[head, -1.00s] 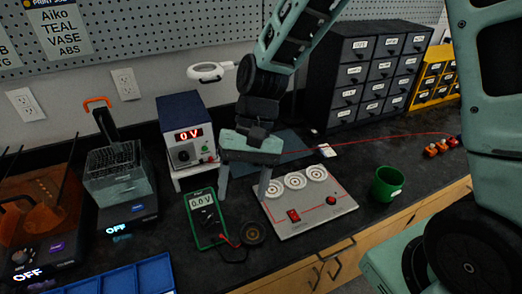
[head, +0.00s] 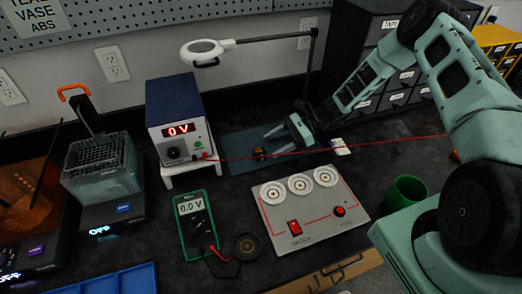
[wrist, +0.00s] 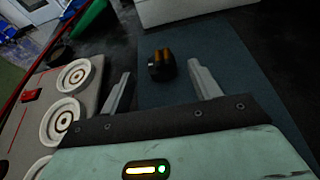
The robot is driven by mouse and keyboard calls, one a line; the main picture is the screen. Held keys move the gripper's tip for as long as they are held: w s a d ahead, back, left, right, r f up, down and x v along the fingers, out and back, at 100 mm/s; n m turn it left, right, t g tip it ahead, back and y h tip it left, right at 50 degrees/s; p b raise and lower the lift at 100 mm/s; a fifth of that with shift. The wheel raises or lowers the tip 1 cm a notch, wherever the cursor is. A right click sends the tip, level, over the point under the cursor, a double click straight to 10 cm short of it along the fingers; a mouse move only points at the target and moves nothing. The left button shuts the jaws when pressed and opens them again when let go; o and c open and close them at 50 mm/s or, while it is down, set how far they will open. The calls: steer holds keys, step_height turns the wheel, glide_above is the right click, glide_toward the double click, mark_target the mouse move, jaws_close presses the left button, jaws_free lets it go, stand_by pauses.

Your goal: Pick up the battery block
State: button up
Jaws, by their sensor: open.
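The battery block (wrist: 161,65) is a small dark block with orange-brown cells on top. It lies on the blue-grey mat (wrist: 185,30) and also shows in the head view (head: 259,153), just left of my fingertips. My gripper (head: 270,142) is low over the mat, pointing left, with its fingers apart and nothing between them. In the wrist view my gripper (wrist: 160,75) has the block ahead, roughly between the lines of its two fingers, near the tips. I cannot tell whether a finger touches it.
A power supply (head: 176,120) reading 0 V stands left of the mat. A red wire (head: 370,143) runs from it across the mat area. A white board with round pads (head: 325,228), a green multimeter (head: 199,224) and a green cup (head: 406,193) are in front. A magnifier lamp (head: 203,50) reaches overhead.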

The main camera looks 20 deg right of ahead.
mark_target(263, 149)
steer(key=p+x, duration=0.1)
steer(key=x, duration=0.1)
steer(key=p+x, duration=0.1)
steer(key=x, duration=0.1)
steer(key=shift+a+r, duration=0.15)
steer(key=shift+a, duration=0.2)
steer(key=shift+a+f, duration=0.35)
steer(key=shift+a, duration=0.15)
steer(key=c, duration=1.1)
